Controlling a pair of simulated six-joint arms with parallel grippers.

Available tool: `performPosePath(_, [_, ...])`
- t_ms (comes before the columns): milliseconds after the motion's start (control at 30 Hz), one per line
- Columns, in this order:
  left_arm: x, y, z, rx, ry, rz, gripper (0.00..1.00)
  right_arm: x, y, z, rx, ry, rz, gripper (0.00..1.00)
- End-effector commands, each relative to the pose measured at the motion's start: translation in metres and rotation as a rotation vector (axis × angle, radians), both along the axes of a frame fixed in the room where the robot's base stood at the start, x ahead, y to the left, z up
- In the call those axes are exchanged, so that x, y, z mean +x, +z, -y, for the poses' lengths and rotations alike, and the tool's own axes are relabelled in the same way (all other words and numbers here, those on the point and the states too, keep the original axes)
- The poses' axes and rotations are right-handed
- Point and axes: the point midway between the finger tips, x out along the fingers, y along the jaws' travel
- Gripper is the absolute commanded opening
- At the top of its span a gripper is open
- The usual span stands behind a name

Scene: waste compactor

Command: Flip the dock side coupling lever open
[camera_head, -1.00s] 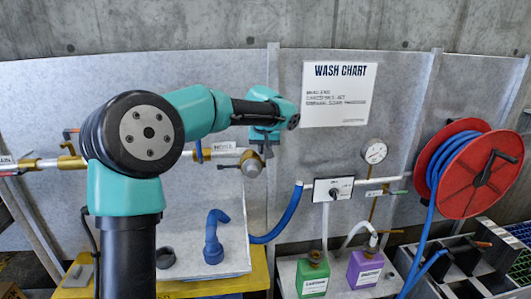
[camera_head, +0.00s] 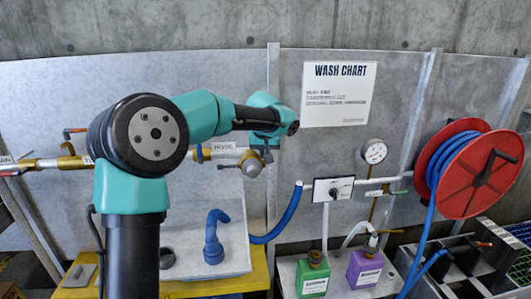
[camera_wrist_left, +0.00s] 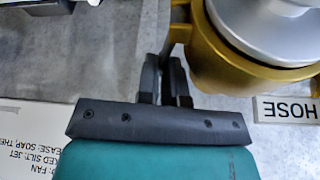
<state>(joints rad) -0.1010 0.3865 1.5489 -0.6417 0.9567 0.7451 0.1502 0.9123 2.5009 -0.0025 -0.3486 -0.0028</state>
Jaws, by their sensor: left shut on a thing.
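My right gripper is not in view.
A blue hose piece (camera_head: 213,240) stands on the white tray (camera_head: 235,262) below. The WASH CHART (camera_head: 339,94) hangs on the wall. A red hose reel (camera_head: 480,175), a green bottle (camera_head: 313,275) and a purple bottle (camera_head: 365,267) are on the right.

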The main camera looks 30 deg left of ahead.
Motion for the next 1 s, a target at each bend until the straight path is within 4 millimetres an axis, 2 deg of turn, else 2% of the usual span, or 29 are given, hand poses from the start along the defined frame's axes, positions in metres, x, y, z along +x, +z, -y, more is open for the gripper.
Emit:
performPosePath(267, [0.001,0.001,0.002,0.000,-0.048,0.001,0.00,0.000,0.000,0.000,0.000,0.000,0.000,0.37])
performPosePath(467, [0.003,0.001,0.007,0.000,-0.147,0.001,0.00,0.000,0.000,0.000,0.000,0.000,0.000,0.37])
performPosePath(1000, [0.003,0.001,0.032,-0.001,-0.619,0.003,0.00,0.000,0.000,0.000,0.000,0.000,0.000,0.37])
